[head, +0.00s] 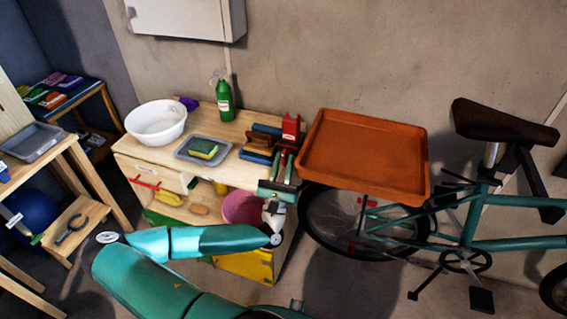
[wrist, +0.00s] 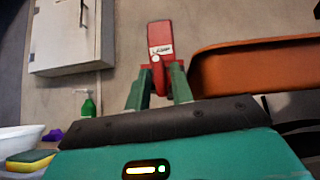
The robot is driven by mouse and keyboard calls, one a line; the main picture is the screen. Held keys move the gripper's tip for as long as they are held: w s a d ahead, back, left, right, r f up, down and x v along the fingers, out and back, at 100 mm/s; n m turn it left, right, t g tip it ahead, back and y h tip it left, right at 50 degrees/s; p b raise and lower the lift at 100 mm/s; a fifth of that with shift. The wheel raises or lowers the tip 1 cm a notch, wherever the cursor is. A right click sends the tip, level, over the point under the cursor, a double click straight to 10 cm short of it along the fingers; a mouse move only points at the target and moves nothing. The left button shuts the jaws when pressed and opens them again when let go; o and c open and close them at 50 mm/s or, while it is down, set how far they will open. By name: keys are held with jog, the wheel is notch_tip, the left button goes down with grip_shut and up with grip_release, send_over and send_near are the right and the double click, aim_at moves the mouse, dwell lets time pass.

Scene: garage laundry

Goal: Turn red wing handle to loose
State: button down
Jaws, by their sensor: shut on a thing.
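The red wing handle (wrist: 157,68) shows between my fingertips in the wrist view, below a red upright block with a white label (wrist: 161,50). The label's lettering is too blurred to read. In the head view the red block (head: 291,125) stands at the right end of the wooden workbench; the handle itself is mostly hidden there by my fingers. My gripper (head: 286,152) reaches in from the front, its green fingers pointing at the block. In the wrist view my gripper (wrist: 158,78) is shut on the handle, one finger at each side.
An orange tray (head: 366,160) is close on the right, above a teal bicycle (head: 470,240). On the bench (head: 232,172) are a white bowl (head: 156,124), a grey tray with a sponge (head: 203,150), a green spray bottle (head: 224,100) and blue-brown items (head: 258,143) beside my fingers.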

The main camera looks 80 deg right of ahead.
jog(key=c, duration=1.5)
grip_release()
jog(key=v, duration=1.4)
